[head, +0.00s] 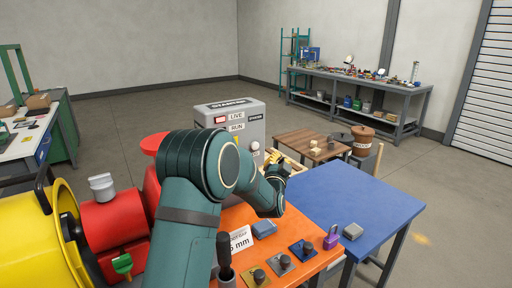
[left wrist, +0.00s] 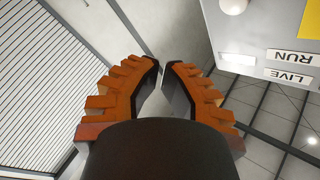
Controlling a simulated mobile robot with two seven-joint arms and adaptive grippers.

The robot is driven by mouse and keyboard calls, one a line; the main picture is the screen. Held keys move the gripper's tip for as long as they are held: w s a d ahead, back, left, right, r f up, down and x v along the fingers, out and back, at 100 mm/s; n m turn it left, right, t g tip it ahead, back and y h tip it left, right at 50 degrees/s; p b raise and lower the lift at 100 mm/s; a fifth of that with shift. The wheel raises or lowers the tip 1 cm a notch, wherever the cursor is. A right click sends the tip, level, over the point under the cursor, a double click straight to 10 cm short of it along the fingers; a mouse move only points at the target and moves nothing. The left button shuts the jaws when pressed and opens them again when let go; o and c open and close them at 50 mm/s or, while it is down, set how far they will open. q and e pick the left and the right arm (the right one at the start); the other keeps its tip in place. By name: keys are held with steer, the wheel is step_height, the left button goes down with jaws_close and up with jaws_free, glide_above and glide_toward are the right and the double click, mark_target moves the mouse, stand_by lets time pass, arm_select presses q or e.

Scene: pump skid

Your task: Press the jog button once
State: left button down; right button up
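The grey starter box (head: 232,118) stands beyond the orange bench, with LIVE and RUN labels on its front. A pale round knob (head: 255,146) sits low on the right of that front; it also shows at the top edge of the left wrist view (left wrist: 233,6). No jog label is readable, so I cannot tell if this is the jog button. My left gripper (head: 278,160) is in front of the box's lower right, partly hidden by my arm. In the left wrist view its orange-ribbed fingers (left wrist: 161,68) have their tips nearly together, with nothing between them. My right gripper is out of view.
The orange bench (head: 238,216) holds several knobbed plates and a purple padlock (head: 331,237). A blue table (head: 365,205) stands at right, mostly clear. A red and yellow pump (head: 105,222) is at left. A low wooden table (head: 300,142) stands behind.

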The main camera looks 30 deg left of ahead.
mark_target(255, 146)
arm_select(q)
steer(key=w+a, duration=0.3)
steer(key=a, duration=0.4)
steer(key=shift+a+p, duration=0.3)
steer(key=shift+w, duration=0.1)
stand_by(1.1)
steer(key=shift+w+a+b, duration=0.15)
steer(key=shift+a+b, duration=0.25)
steer(key=shift+b, duration=0.1)
